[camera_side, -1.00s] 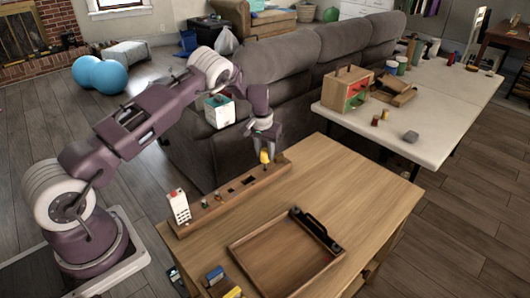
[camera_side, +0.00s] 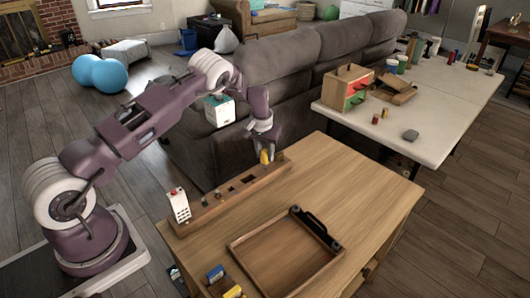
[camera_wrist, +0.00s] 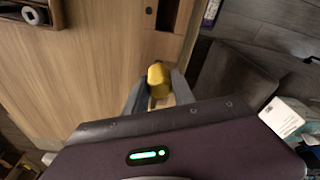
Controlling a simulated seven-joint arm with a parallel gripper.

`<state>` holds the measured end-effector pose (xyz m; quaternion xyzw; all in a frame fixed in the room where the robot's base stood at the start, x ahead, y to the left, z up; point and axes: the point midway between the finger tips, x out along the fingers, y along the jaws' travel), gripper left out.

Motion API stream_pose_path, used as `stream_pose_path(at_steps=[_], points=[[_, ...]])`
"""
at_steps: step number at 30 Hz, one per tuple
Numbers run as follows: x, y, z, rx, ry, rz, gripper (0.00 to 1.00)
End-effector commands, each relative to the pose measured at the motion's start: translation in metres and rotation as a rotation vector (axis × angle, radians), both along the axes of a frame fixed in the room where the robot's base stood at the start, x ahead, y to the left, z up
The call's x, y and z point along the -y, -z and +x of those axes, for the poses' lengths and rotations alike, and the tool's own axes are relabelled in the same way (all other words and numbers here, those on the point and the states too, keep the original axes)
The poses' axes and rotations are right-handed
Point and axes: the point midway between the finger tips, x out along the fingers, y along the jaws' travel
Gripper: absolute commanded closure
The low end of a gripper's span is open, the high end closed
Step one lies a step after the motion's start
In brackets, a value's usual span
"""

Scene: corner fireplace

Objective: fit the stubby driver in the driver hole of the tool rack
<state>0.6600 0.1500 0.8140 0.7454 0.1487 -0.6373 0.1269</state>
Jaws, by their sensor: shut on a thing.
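The stubby driver (camera_side: 264,157) has a yellow handle. My gripper (camera_side: 266,154) is shut on it at the far end of the wooden tool rack (camera_side: 232,203). In the wrist view the yellow driver (camera_wrist: 158,78) stands between the two grey fingers of my gripper (camera_wrist: 160,92). The driver is low over or at the rack; its lower end is hidden, so I cannot tell whether it is in a hole. The rack (camera_wrist: 160,45) in the wrist view shows a small round hole and a dark slot beyond the driver.
A white item with a red top (camera_side: 179,204) stands at the rack's near end. An empty wooden tray (camera_side: 262,278) with a black handle lies on the table (camera_side: 345,190). Blue and yellow items (camera_side: 215,273) lie at the front edge. The grey sofa (camera_side: 290,80) is close behind the gripper.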

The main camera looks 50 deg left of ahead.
Motion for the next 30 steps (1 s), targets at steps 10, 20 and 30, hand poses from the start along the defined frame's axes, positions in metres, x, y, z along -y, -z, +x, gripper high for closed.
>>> stream_pose_path(at_steps=[10, 20, 30], points=[[0.000, 0.006, 0.000, 0.000, 0.000, 0.000, 1.00], [0.000, 0.010, 0.000, 0.001, 0.000, 0.000, 1.00], [0.000, 0.015, 0.000, 0.000, 0.000, 0.000, 1.00]])
